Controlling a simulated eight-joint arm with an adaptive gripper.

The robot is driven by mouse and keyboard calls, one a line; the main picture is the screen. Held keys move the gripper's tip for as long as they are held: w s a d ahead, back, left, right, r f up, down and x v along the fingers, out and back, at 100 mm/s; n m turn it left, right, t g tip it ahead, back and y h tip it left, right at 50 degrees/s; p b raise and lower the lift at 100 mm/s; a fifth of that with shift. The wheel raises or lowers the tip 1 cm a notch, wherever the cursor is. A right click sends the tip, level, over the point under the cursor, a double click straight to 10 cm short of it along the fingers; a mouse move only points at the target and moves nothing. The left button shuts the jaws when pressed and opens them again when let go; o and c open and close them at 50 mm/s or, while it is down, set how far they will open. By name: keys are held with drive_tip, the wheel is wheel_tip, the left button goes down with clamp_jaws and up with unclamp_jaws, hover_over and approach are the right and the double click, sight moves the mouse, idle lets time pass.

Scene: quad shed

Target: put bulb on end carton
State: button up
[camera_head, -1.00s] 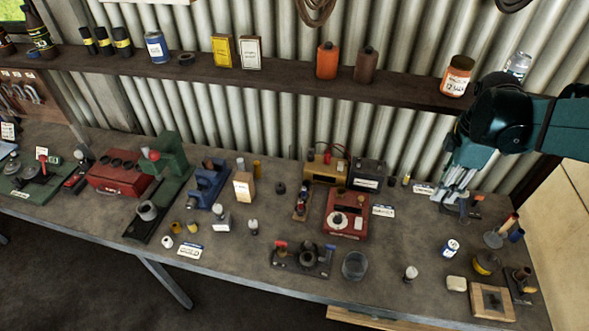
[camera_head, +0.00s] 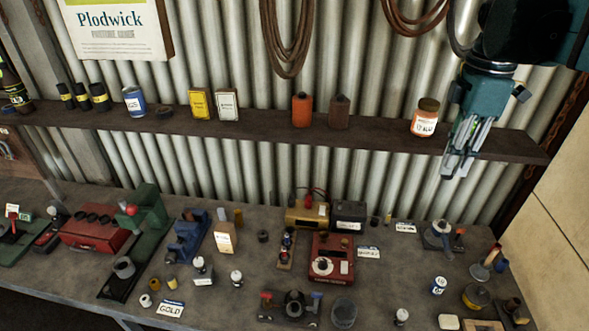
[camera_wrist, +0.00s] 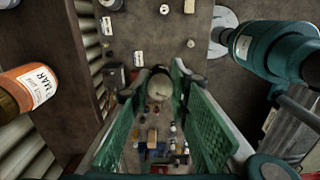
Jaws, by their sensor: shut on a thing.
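My gripper (camera_head: 458,172) is at the right, in front of the shelf and above the bench. In the wrist view its green fingers (camera_wrist: 160,112) are shut on a pale, round thing (camera_wrist: 159,86), which looks like the bulb; its outline is partly hidden by the fingers. In the head view the fingers mostly hide it. A yellow carton (camera_head: 200,103) and a white carton (camera_head: 228,106) stand side by side on the shelf, the white one at the right end of the pair. They are well to the left of my gripper.
An orange-labelled jar (camera_head: 425,118) stands on the shelf (camera_head: 270,128) just left of my gripper. An orange bottle (camera_head: 302,110) and a brown bottle (camera_head: 339,112) stand between it and the cartons. Coiled hoses (camera_head: 285,40) hang above. The bench below is crowded.

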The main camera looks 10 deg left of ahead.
drive_tip(key=shift+r, duration=0.8)
drive_tip(key=w+a+n, duration=0.1)
drive_tip(key=w+a, duration=0.3)
drive_tip(key=a, duration=0.6)
drive_tip(key=w+a+r+n, duration=0.1)
drive_tip(key=w+a, duration=0.2)
drive_tip(key=a, duration=0.6)
drive_tip(key=w+a+n, duration=0.1)
drive_tip(key=w+a, duration=0.3)
drive_tip(key=a, duration=0.6)
drive_tip(key=s+a+f+n, duration=0.1)
drive_tip(key=s+a, duration=0.1)
drive_tip(key=a, duration=1.4)
drive_tip(key=s+a+n, duration=0.2)
drive_tip(key=s+a, duration=0.1)
drive_tip(key=a, duration=1.4)
wheel_tip(320, 180, down, 18)
drive_tip(key=shift+f, duration=0.2)
drive_tip(key=shift+f, duration=0.15)
wheel_tip(320, 180, down, 14)
drive_tip(key=shift+r+p, duration=0.15)
drive_tip(key=shift+p, duration=0.15)
